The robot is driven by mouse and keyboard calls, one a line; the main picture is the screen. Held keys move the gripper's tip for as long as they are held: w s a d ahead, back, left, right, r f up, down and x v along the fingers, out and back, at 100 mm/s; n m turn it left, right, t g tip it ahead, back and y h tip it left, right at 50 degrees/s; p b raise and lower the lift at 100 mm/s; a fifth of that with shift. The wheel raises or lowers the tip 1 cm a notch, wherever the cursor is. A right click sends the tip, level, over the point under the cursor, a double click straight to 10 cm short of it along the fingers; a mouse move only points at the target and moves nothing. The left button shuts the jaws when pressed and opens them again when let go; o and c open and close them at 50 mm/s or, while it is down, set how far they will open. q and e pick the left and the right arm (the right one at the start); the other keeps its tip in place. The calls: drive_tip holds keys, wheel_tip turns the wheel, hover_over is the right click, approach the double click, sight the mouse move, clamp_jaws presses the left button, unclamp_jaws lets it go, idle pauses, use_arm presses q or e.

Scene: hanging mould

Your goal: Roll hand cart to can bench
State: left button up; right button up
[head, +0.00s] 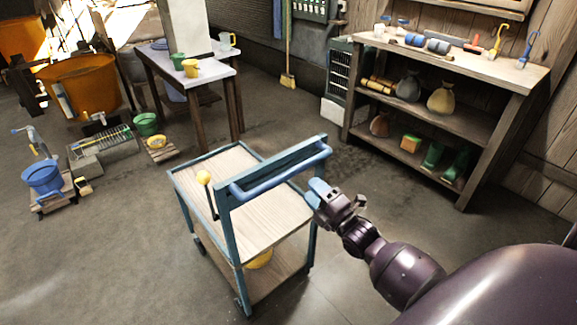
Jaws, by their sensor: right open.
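The hand cart (252,205) stands in the middle of the head view, with a teal frame, a pale wooden top and a lower shelf. Its blue push handle (285,174) runs along the side nearest me. A lever with a yellow knob (204,177) rises at its left side. My right gripper (315,191) is open, close beside the right end of the handle; I cannot tell whether it touches. The bench with cans (157,61) stands beyond the cart, bearing a green can (178,61), a yellow can (190,68) and a pale jug (227,40). My left gripper is out of view.
Open floor lies between cart and bench.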

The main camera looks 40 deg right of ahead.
approach(289, 167)
drive_tip(key=w+a+r, duration=0.1)
drive_tip(key=w+r, duration=0.1)
drive_tip(key=w+a+r, duration=0.1)
drive_tip(key=w+r, duration=0.1)
drive_tip(key=w+a+r, duration=0.1)
drive_tip(key=w+r, duration=0.1)
drive_tip(key=shift+a+b, duration=0.2)
drive_tip(key=shift+b, duration=0.1)
clamp_jaws()
